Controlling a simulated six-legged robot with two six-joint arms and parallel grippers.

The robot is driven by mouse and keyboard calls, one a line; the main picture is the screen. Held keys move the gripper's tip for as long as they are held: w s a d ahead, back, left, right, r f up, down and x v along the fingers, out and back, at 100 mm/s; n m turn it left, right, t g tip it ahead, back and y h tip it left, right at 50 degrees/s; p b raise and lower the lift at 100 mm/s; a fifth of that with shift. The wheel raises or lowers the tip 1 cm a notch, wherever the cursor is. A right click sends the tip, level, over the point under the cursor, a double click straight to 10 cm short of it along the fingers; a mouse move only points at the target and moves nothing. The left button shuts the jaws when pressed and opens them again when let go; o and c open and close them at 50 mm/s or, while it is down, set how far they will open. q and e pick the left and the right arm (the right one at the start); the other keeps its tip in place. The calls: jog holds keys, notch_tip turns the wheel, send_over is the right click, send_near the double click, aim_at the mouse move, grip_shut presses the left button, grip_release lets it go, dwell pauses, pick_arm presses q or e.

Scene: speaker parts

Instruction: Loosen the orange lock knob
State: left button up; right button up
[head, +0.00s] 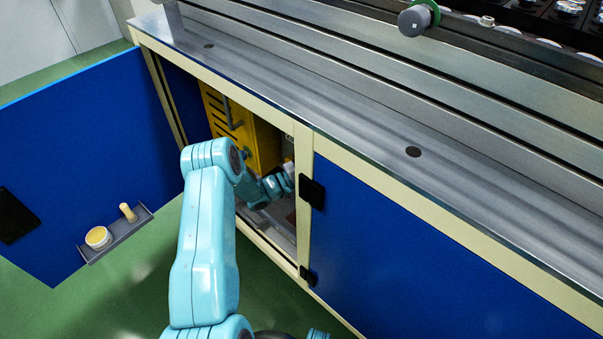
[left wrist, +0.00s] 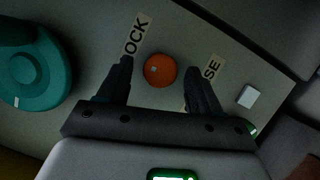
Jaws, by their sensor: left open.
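The orange lock knob (left wrist: 160,70) is a round knob on a pale panel in the left wrist view. A label ending in "OCK" is left of it, and a partly covered label ending in "SE" is right of it. My left gripper (left wrist: 160,64) is open, with one dark finger on each side of the knob in the picture. I see a gap between each finger and the knob; the depth is hard to tell. In the head view my left arm reaches into the open cabinet (head: 305,200), and the knob is hidden there. My right gripper is not in view.
A teal round part (left wrist: 35,75) and a small white square (left wrist: 248,95) flank the knob on the panel. A yellow slotted box (head: 235,125) is inside the cabinet. The blue door (head: 90,150) stands open at left, carrying a small shelf (head: 125,235).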

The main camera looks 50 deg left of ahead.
pick_arm(q)
jog(key=p+v, duration=0.2)
jog(key=v, duration=1.3)
